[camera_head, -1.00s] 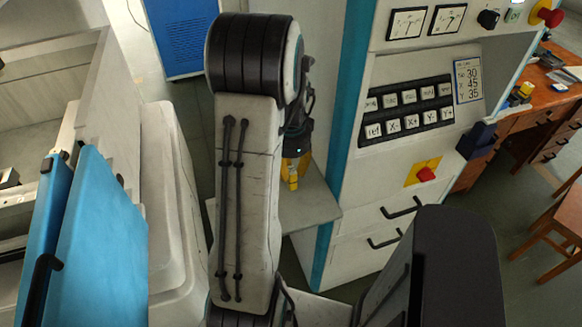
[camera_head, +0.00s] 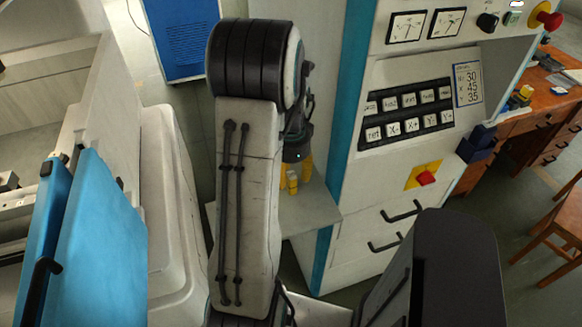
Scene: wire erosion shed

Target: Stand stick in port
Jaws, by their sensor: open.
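My gripper (camera_head: 297,172) hangs at the end of my arm, above a grey shelf (camera_head: 312,212) on the left side of the machine cabinet. Its yellow fingers are spread apart, and my arm hides part of them. A small yellow piece (camera_head: 292,182) shows between or in front of the fingers; I cannot tell whether it is the stick or a part of the gripper. I cannot make out a port with certainty.
The cabinet (camera_head: 350,225) with its key panel (camera_head: 408,112) and red knob (camera_head: 426,178) stands to the right. A dark blue box (camera_head: 474,150) juts from its right edge. Blue panels (camera_head: 100,240) and a pale machine body (camera_head: 170,190) stand left. A wooden desk (camera_head: 490,165) is far right.

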